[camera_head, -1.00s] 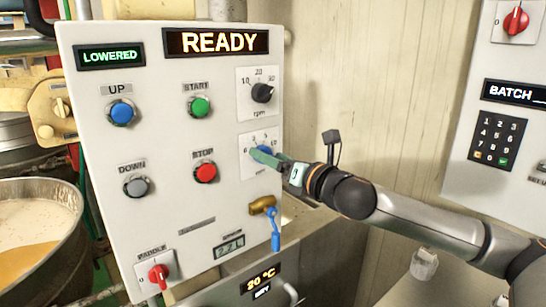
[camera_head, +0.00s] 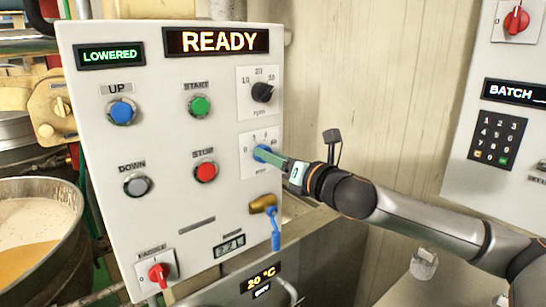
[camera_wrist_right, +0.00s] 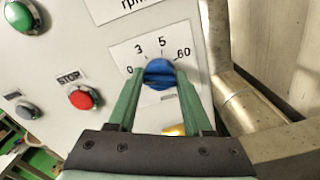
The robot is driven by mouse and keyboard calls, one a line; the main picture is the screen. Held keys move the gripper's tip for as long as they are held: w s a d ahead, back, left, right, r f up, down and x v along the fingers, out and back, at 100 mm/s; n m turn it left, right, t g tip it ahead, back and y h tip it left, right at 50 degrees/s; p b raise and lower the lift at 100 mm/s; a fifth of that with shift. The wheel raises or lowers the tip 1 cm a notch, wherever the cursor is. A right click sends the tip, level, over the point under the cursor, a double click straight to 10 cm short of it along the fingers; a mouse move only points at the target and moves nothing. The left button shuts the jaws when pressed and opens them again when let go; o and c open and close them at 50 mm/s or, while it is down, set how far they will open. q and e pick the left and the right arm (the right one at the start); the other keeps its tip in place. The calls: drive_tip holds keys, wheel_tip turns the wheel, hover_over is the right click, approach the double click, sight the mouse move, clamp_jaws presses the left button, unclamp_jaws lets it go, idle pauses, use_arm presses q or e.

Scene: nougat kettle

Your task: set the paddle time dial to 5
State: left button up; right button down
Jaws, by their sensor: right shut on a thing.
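The paddle time dial (camera_head: 261,151) is a blue knob on a white scale plate, at the right side of the grey control panel. It also shows in the right wrist view (camera_wrist_right: 159,74), with marks reading 0, 3, 5 and what looks like 60 above it. My right gripper (camera_wrist_right: 155,78) has its two green fingers on either side of the knob, shut on it. In the head view the same gripper (camera_head: 266,154) reaches the dial from the right. I cannot make out the knob's pointer. My left gripper is not in view.
The black rpm knob (camera_head: 262,92) sits above the dial, and the red STOP button (camera_head: 205,171) is to its left. A brass valve with a blue handle (camera_head: 274,228) hangs just below. A pipe (camera_wrist_right: 245,105) runs close to the right of my fingers.

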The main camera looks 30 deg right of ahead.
drive_tip(key=shift+d+f+m+p, duration=0.15)
drive_tip(key=shift+m+p, duration=0.55)
drive_tip(key=shift+m, duration=3.65)
drive_tip(key=shift+a+f+m+p, duration=0.1)
drive_tip(key=shift+m+p, duration=0.55)
drive_tip(key=shift+m, duration=3.7)
drive_tip(key=shift+c, duration=1.6)
unclamp_jaws()
drive_tip(key=shift+d, duration=0.1)
